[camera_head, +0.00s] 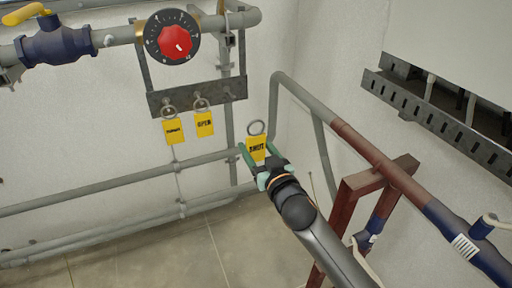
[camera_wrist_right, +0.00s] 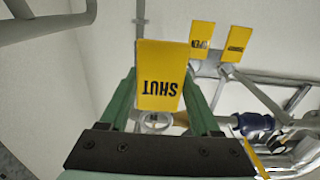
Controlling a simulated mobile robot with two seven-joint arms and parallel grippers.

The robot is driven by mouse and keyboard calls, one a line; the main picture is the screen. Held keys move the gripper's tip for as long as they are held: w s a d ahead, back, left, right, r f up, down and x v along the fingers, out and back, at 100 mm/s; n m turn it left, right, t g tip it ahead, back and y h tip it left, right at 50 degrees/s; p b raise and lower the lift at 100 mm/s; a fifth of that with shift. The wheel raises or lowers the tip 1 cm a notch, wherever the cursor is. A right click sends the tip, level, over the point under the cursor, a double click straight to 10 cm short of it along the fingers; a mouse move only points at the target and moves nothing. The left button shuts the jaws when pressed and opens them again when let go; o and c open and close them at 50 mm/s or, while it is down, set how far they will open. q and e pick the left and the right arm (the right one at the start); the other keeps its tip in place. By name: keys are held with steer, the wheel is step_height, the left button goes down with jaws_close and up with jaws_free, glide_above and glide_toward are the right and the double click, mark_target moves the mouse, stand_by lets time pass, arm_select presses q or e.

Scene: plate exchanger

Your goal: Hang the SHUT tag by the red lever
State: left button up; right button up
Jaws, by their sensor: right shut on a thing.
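The yellow SHUT tag (camera_head: 257,146) with a metal ring on top is held between the green fingers of my right gripper (camera_head: 256,155). In the right wrist view the SHUT tag (camera_wrist_right: 161,75) appears upside down between the fingers (camera_wrist_right: 160,95). The tag is in the air, to the right of and below a dark hook rack (camera_head: 217,95), apart from it. I see no clear red lever; a round red knob (camera_head: 176,43) sits on a black dial above the rack. My left gripper is out of view.
An OPEN tag (camera_head: 204,124) and another yellow tag (camera_head: 173,131) hang from the rack. A blue valve with a yellow handle (camera_head: 27,13) is at upper left. A grey-to-red pipe (camera_head: 347,136) and red stand (camera_head: 345,205) lie to the right of the tag.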

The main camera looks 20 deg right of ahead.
mark_target(249, 137)
steer(key=shift+w, duration=0.2)
steer(key=w+b, duration=0.2)
steer(key=w, duration=0.6)
steer(key=shift+w+a, duration=0.25)
steer(key=shift+a, duration=0.1)
stand_by(1.8)
steer(key=shift+w+a+b, duration=0.15)
steer(key=shift+w+b, duration=1.1)
steer(key=shift+w, duration=1)
steer(key=shift+w+a+b, duration=0.15)
steer(key=shift+w+b, duration=1.35)
steer(key=shift+w, duration=0.65)
steer(key=shift+w, duration=0.1)
steer(key=shift+r, duration=0.1)
steer(key=s+p, duration=0.6)
steer(key=s, duration=0.2)
steer(key=shift+s+d+r+p, duration=0.15)
steer(key=shift+d+p, duration=0.15)
steer(key=shift+p, duration=0.1)
